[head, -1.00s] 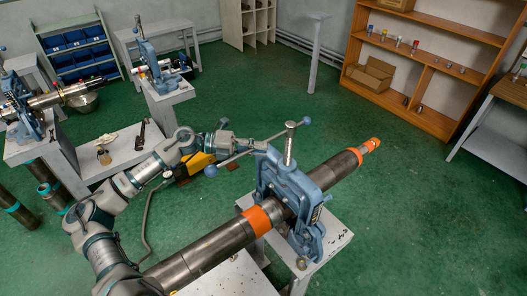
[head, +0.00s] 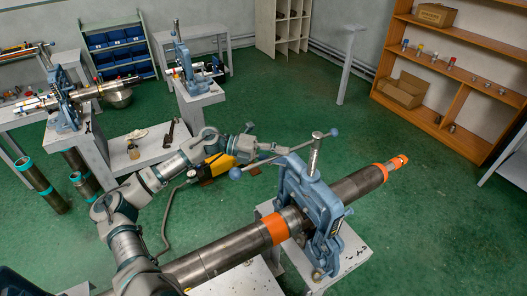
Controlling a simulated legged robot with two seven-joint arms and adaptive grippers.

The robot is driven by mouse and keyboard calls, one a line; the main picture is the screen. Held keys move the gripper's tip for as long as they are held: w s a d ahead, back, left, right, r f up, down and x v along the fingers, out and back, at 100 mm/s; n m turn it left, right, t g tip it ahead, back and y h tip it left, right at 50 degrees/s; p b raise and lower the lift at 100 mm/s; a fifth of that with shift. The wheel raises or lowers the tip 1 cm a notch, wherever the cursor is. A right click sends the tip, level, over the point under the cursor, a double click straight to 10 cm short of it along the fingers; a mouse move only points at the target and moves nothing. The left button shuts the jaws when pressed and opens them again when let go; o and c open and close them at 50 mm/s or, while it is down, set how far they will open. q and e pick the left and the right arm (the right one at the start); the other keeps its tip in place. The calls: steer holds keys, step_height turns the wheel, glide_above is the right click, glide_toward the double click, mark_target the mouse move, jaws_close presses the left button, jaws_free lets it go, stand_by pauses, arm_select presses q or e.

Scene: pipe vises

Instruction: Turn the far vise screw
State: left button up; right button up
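A blue pipe vise (head: 312,200) stands on a white stand in the foreground. Its steel screw (head: 315,155) rises upright from the top. A thin handle bar crosses the screw, with a blue ball at each end, the left one (head: 235,173) lower in the picture. A dark pipe (head: 215,255) with orange bands runs through the vise. My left gripper (head: 280,150) is beside the left half of the bar, behind it in the picture. Its fingers are too small to tell open from shut, and contact is unclear. My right gripper is not in view.
A second blue vise (head: 63,100) with a pipe stands at left, and a third (head: 183,65) farther back. Loose pipes (head: 40,188) stand on the floor at left. A wooden shelf (head: 455,75) is at right. The green floor (head: 370,140) between is clear.

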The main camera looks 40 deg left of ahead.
arm_select(q)
steer(key=v, duration=1.1)
steer(key=shift+f, duration=0.1)
